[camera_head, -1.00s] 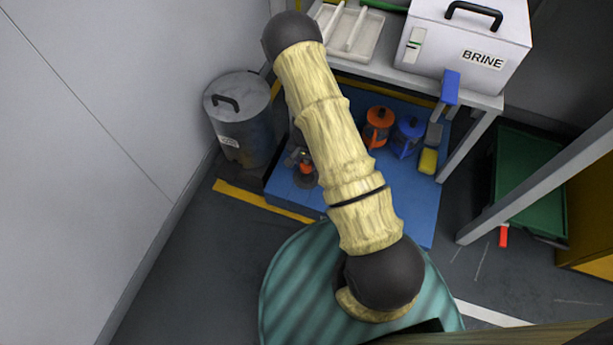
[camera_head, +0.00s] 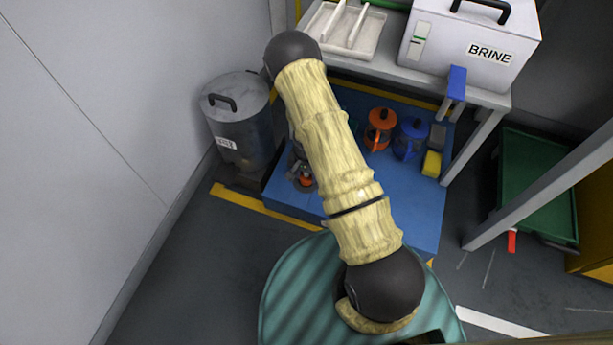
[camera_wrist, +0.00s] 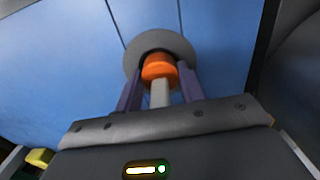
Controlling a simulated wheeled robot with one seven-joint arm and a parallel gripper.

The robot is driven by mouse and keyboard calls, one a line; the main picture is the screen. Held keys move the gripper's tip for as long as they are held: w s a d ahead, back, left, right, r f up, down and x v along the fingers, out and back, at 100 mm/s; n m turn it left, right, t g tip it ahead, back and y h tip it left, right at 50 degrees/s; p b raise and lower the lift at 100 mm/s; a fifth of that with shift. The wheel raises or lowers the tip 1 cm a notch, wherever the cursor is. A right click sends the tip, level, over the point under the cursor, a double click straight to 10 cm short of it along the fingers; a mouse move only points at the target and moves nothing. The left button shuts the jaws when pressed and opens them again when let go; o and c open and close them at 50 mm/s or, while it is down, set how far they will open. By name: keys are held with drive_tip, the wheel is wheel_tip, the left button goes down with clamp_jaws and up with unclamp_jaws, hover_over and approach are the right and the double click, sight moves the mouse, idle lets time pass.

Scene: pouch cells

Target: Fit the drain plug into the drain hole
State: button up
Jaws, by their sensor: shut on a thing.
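The drain plug (camera_wrist: 158,68) is orange with a pale grey stem. In the wrist view it is between the two purple fingers of my gripper (camera_wrist: 160,88), which is shut on it. Behind it is the drain hole, a dark opening inside a grey round ring (camera_wrist: 132,60) on a blue surface. The plug overlaps the opening, and I cannot tell whether it is above the hole or inside it. In the head view the orange plug (camera_head: 305,179) shows low on the left part of the blue platform (camera_head: 400,205); my arm hides most of the gripper there.
A grey lidded bin (camera_head: 240,125) stands left of the platform. An orange container (camera_head: 379,130), a blue container (camera_head: 410,140) and a yellow block (camera_head: 432,163) stand on its right part. A bench (camera_head: 400,75) with the BRINE box (camera_head: 475,45) is behind. A green tray (camera_head: 535,180) is right.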

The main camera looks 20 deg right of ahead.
drive_tip(key=o, duration=1)
drive_tip(key=shift+f, duration=0.1)
drive_tip(key=shift+o, duration=0.2)
wheel_tip(320, 180, up, 12)
drive_tip(key=p, duration=0.7)
